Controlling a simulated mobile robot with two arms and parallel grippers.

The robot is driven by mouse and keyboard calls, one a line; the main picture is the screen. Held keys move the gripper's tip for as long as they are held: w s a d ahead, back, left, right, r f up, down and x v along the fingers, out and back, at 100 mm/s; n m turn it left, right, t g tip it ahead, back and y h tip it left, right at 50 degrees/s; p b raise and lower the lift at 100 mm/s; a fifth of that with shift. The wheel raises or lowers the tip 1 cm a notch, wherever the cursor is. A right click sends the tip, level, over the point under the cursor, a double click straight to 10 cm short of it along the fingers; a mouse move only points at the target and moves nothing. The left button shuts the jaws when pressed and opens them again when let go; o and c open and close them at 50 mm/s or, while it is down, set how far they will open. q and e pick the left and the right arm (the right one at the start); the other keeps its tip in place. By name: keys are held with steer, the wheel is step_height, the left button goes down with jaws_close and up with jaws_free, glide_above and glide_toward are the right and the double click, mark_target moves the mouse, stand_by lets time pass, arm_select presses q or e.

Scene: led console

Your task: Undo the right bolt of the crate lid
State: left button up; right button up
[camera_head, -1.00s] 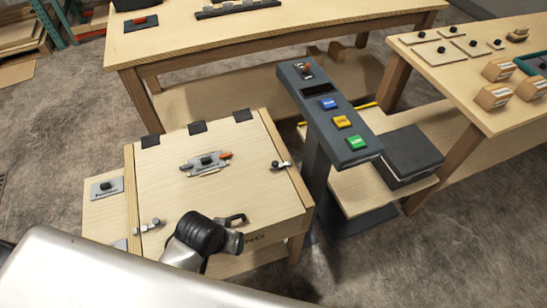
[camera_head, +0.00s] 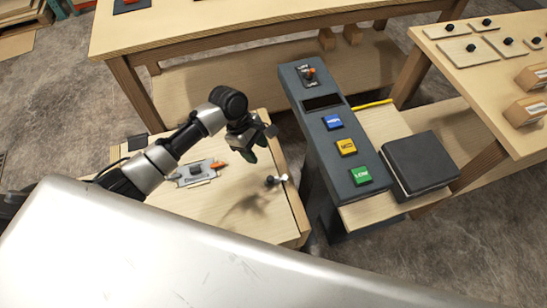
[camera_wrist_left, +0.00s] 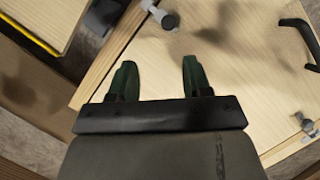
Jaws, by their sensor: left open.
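The crate lid (camera_head: 230,205) is pale wood, partly covered by my left arm and a silver surface in front. The right bolt (camera_head: 277,180), with a dark knob and light metal bar, is at the lid's right edge. My left gripper (camera_head: 252,146) is open and empty above the lid, up and left of this bolt in the head view. In the wrist view, the right bolt (camera_wrist_left: 161,15) lies beyond my open fingers (camera_wrist_left: 157,75), apart from them. Another bolt (camera_wrist_left: 305,122) shows at the lower right. I cannot tell how far the right bolt is slid.
A latch plate with an orange-tipped handle (camera_head: 198,172) is mid-lid. A dark handle (camera_wrist_left: 300,40) shows in the wrist view. The console (camera_head: 330,130), with blue, yellow and green buttons, stands close to the crate's right. A table (camera_head: 250,30) is behind; a dark box (camera_head: 422,165) is right.

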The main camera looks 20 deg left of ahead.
mark_target(270, 178)
arm_select(q)
steer(key=f, duration=0.1)
steer(key=s+d+f, duration=0.1)
steer(key=f, duration=0.1)
steer(key=s+d+f, duration=0.1)
steer(key=shift+s+d+f, duration=0.25)
steer(key=shift+f, duration=0.15)
steer(key=x, duration=0.3)
steer(key=shift+w, duration=0.35)
steer(key=shift+s+d+f+b, duration=0.15)
steer(key=shift+d+f+b, duration=0.15)
steer(key=shift+f, duration=0.35)
steer(key=shift+c, duration=1.3)
steer(key=c, duration=0.5)
jaws_close()
arm_select(e)
steer(key=shift+g, duration=0.3)
steer(key=s, duration=0.5)
steer(key=shift+s+d+f, duration=0.15)
steer(key=shift+s+f, duration=0.2)
